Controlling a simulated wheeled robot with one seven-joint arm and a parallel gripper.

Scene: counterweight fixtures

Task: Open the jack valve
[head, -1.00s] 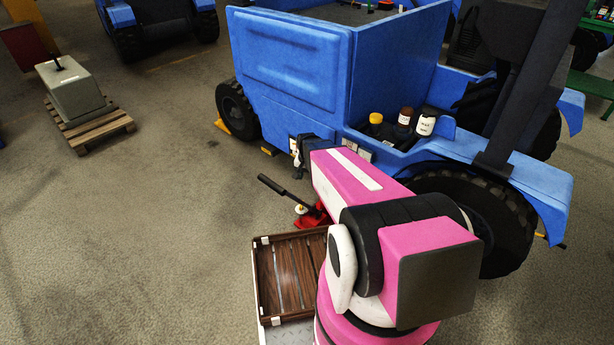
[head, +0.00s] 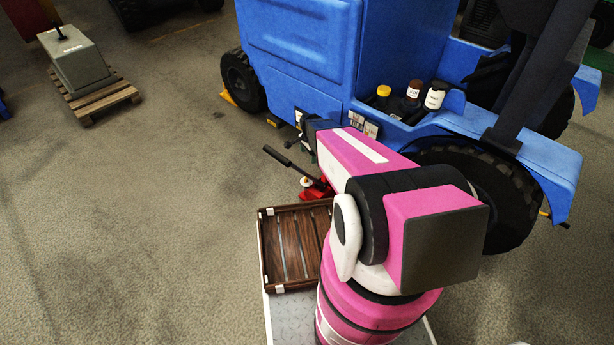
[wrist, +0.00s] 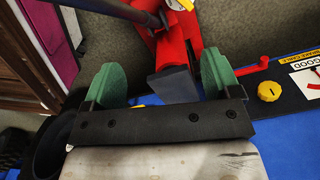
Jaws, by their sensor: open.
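The red jack (head: 318,189) stands on the floor beside the blue vehicle, with its black handle (head: 281,158) slanting up to the left. In the wrist view the red jack body (wrist: 178,48) lies beyond my gripper (wrist: 163,82). The gripper's green fingers are spread wide and empty, with a dark grey block (wrist: 173,84) showing between them, apparently beyond the fingertips. A round white and yellow piece (wrist: 180,4) shows at the jack's top edge in that view. I cannot tell which part is the valve. In the head view my arm partly hides the jack.
The blue vehicle (head: 305,60) stands close by. Its dark panel carries a yellow knob (wrist: 270,91) and a red lever (wrist: 252,66). A brown slatted tray (head: 265,250) is left of my arm. A weight (head: 78,65) sits on a pallet (head: 105,103).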

